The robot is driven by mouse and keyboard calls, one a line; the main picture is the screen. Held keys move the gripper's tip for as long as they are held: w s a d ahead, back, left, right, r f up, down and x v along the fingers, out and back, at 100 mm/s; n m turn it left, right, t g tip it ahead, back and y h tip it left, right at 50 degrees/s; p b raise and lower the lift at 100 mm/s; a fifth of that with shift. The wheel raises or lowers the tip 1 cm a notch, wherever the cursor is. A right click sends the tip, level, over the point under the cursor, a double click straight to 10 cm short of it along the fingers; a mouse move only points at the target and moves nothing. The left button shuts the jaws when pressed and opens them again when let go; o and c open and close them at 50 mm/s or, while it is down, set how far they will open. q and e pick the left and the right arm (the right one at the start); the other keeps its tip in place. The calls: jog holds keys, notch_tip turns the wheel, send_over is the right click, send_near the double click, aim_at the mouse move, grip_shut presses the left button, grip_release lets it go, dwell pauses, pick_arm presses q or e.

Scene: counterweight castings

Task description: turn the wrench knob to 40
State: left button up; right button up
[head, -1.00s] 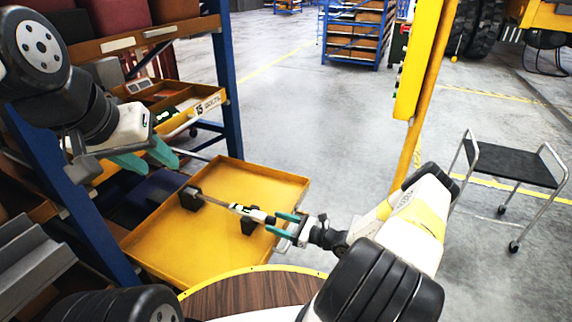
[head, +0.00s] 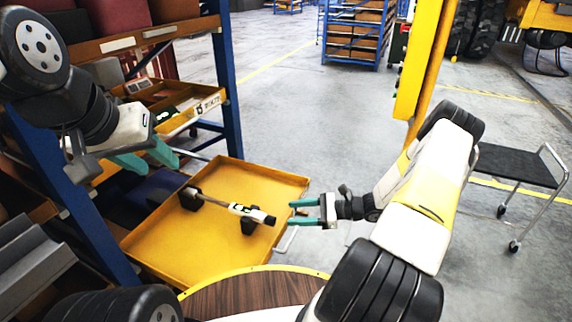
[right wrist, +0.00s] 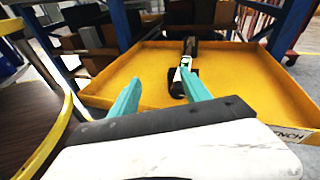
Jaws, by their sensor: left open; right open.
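The wrench (head: 232,207) lies in the yellow tray (head: 165,246), resting across two black holders (head: 190,199). It has a grey shaft and a white, green and black handle end, whose dark knob end points toward my right gripper. It also shows in the right wrist view (right wrist: 184,74), ahead of the fingers. The scale on the knob is too small to read. My right gripper (head: 305,212) is open and empty, just right of the handle end and apart from it. My left gripper (head: 145,160) is open and empty, up at the left by the shelf.
A blue-posted shelf (head: 228,90) with bins stands at the left. A round wooden table (head: 245,295) is at the front. A yellow post (head: 418,90) stands right of centre, and a black cart (head: 512,163) is at the right. The floor between them is clear.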

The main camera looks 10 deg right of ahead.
jog(key=s+a+r+n+g+h, duration=0.1)
jog(key=r+n, duration=0.4)
jog(key=r, duration=0.5)
jog(key=s+a+r+n+g+h, duration=0.1)
jog(key=s+r+n+g+h, duration=0.3)
jog(key=r, duration=0.5)
jog(key=shift+s+a+r+n+h, duration=0.15)
jog(key=shift+s+r+n+h, duration=0.2)
jog(key=shift+n+h, duration=0.65)
jog(key=s+r+n+t+h, duration=0.6)
jog(key=s+r+n, duration=0.3)
jog(key=s+r, duration=0.5)
notch_tip(320, 180, up, 4)
jog(key=shift+d+r+t, duration=0.2)
jog(key=shift+d+t, duration=0.15)
jog(key=shift+t, duration=0.05)
jog(key=shift+s, duration=0.1)
